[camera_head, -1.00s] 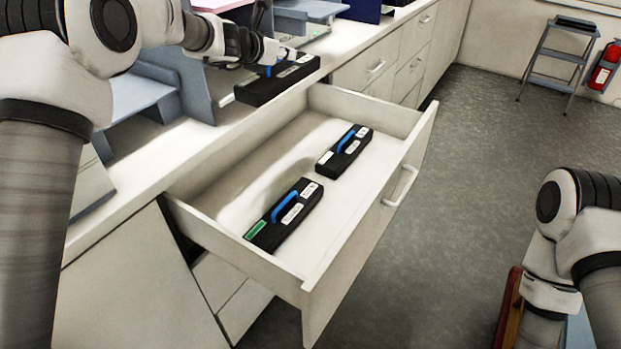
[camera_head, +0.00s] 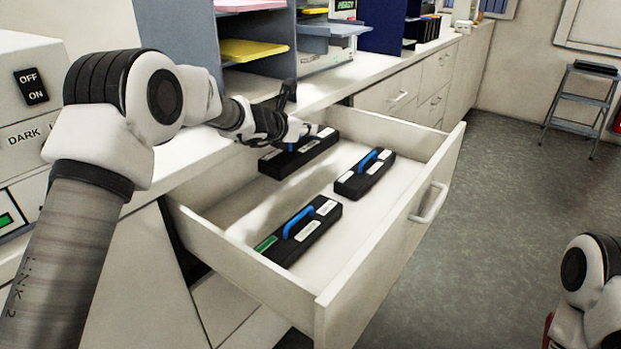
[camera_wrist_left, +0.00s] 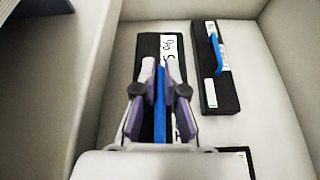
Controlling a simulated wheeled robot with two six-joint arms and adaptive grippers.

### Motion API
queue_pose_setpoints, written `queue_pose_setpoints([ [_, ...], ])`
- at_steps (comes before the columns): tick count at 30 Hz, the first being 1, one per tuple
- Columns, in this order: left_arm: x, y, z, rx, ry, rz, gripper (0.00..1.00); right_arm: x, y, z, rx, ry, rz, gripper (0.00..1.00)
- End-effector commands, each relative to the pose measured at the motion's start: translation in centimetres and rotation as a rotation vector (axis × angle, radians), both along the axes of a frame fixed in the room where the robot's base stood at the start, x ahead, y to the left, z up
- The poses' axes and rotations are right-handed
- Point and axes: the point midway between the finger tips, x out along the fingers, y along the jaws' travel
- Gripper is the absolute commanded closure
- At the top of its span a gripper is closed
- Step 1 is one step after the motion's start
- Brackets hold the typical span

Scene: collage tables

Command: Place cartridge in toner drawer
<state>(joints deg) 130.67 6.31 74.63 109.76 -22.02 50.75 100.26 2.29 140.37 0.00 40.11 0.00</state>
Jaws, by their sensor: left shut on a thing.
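My left gripper (camera_head: 293,138) is shut on the blue handle of a black cartridge (camera_head: 300,157) with white labels. The cartridge is over or in the back of the open white toner drawer (camera_head: 385,255); whether it touches the floor I cannot tell. The left wrist view shows the gripper (camera_wrist_left: 158,75) closed around the blue handle, with the cartridge (camera_wrist_left: 148,48) beneath it. Two other black cartridges lie in the drawer: one (camera_head: 375,181) right of the held one, and one with a green label (camera_head: 292,250) nearer the front left. My right gripper is out of view.
The white counter (camera_head: 335,88) runs behind the drawer, with grey shelving (camera_head: 300,45) holding coloured paper on it. The drawer walls stand around the cartridges. Bare drawer floor shows between them. A step stool (camera_head: 585,95) stands far off on the grey floor.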

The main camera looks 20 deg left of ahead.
Motion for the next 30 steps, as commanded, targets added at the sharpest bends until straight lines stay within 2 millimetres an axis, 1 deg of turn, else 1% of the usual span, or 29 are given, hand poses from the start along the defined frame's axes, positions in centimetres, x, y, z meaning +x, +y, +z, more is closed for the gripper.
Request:
queue_pose_setpoints([
  [1, 0.0, 0.0, -2.0, -0.002, 0.002, 0.001, 1.0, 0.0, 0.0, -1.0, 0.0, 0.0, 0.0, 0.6],
  [3, 0.0, 0.0, -3.6, -0.002, 0.002, 0.001, 1.0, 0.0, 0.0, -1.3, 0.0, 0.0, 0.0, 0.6],
  [8, 0.0, 0.0, -5.4, 0.0, -0.001, 0.0, 1.0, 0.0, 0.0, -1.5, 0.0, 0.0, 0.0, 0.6],
  [13, 0.0, 0.0, -8.5, -0.001, 0.0, 0.0, 1.0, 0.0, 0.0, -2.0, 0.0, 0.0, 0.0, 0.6],
  [16, 0.0, 0.0, -9.4, 0.0, -0.002, 0.001, 1.0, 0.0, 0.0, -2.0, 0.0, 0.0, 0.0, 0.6],
  [22, 0.0, 0.0, -9.5, 0.001, -0.001, 0.0, 1.0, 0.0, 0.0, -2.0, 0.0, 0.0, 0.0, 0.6],
  [24, 0.0, 0.0, -9.6, 0.001, 0.001, 0.001, 0.72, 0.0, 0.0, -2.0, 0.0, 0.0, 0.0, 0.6],
  [25, 0.0, 0.0, -9.6, 0.001, 0.001, 0.001, 0.65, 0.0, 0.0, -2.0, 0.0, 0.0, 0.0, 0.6],
  [30, 0.0, 0.0, -9.5, 0.0, 0.0, 0.001, 0.65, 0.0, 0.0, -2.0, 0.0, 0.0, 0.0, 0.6],
])
